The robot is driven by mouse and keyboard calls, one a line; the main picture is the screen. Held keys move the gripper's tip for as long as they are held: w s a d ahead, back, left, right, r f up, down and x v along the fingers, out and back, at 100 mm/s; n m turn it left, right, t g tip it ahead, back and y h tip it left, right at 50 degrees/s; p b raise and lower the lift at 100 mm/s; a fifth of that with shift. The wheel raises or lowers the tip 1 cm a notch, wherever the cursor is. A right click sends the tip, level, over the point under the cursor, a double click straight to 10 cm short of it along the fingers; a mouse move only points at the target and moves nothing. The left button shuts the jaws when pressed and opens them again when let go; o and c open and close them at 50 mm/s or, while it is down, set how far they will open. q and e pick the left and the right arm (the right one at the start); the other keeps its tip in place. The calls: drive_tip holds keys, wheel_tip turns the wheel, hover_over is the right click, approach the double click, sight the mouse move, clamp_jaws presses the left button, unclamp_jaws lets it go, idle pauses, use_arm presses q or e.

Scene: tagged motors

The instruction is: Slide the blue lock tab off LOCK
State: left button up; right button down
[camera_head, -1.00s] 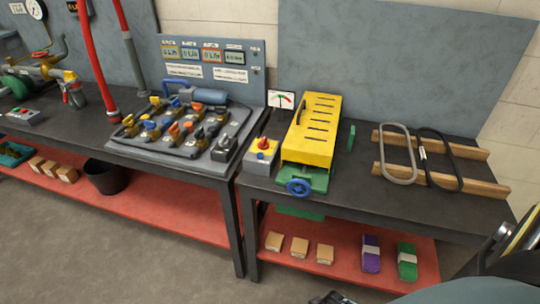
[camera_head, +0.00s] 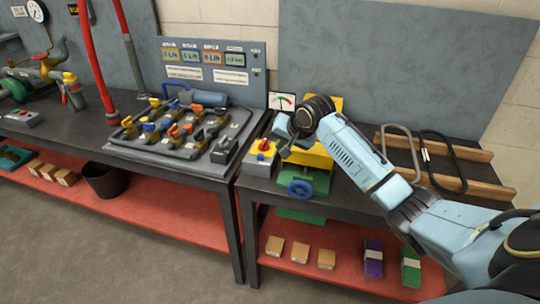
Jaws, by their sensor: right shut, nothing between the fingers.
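I cannot make out a blue lock tab or a readable LOCK label. The yellow slotted cover (camera_head: 312,159) on its green base is largely hidden behind my right arm. A blue handwheel (camera_head: 300,189) sits at its front. A grey and yellow box with a red rotary knob (camera_head: 262,152) stands left of it. My right gripper (camera_head: 285,150) is shut and empty, between that box and the yellow cover, seemingly above them; contact cannot be told. My left gripper is not in view.
A board of small coloured valves (camera_head: 175,130) stands on the left bench. Wooden rails (camera_head: 450,180) with a grey and a black loop lie on the right. Small boxes (camera_head: 300,253) sit on the red lower shelf. A gauge (camera_head: 282,101) stands behind the cover.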

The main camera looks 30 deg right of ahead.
sight(260, 157)
drive_tip(key=shift+f, duration=0.1)
drive_tip(key=b+x, duration=0.2)
drive_tip(key=x, duration=0.6)
drive_tip(key=shift+w+f, duration=0.25)
drive_tip(key=shift+f, duration=0.05)
drive_tip(key=shift+w+f, duration=0.15)
drive_tip(key=shift+f, duration=0.1)
drive_tip(key=shift+w+f+b, duration=0.2)
drive_tip(key=shift+f+b, duration=0.05)
drive_tip(key=shift+b, duration=0.05)
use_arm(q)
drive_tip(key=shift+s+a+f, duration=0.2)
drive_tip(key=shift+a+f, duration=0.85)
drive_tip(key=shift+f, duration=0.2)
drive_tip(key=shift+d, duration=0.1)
